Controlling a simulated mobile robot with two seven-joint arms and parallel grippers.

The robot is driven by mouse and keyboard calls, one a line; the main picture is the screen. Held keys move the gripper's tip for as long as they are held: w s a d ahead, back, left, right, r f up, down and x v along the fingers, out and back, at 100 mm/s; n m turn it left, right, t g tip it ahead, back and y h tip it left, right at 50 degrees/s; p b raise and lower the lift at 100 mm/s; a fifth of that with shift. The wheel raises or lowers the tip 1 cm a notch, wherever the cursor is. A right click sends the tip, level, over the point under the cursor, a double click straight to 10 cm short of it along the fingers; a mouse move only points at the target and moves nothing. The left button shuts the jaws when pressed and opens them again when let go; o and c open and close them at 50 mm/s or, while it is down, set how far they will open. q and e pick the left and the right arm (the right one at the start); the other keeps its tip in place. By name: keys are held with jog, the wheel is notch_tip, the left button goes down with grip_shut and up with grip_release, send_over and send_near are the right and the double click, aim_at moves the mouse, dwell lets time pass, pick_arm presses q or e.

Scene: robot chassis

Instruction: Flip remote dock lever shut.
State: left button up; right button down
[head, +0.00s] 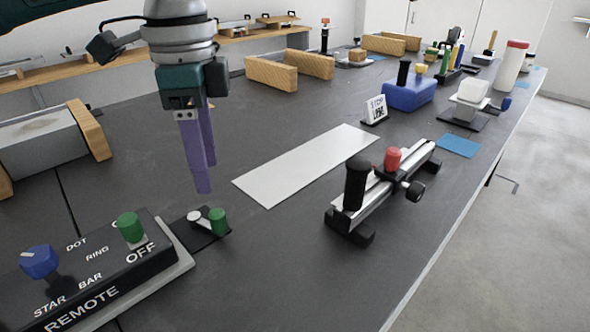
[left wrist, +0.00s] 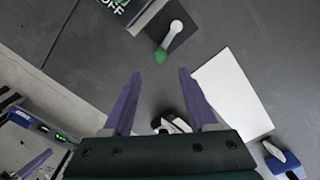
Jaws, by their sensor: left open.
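The dock lever (head: 198,215) is a short pale arm with a green knob (head: 218,221) on a small dark plate, beside the black remote box (head: 98,272). In the left wrist view the lever (left wrist: 176,33) lies ahead of the fingers, its green end (left wrist: 160,55) towards them. My left gripper (head: 203,188) has purple fingers pointing down, open and empty, above the table and apart from the lever. Both fingers show spread in the left wrist view (left wrist: 160,73). A purple piece like a finger of my right gripper (left wrist: 36,163) shows at lower left; its opening is not visible.
The remote box carries a blue knob (head: 39,262) and a green knob (head: 131,228). A white mat (head: 305,165) lies right of my gripper. A rail fixture (head: 385,190) with black and red handles stands further right. Table around the lever is mostly clear.

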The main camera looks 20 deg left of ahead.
aim_at(216, 211)
pick_arm(q)
notch_tip(216, 211, down, 9)
jog(key=shift+f+b, duration=0.1)
jog(key=shift+b, duration=1)
jog(key=shift+c, duration=0.3)
grip_shut()
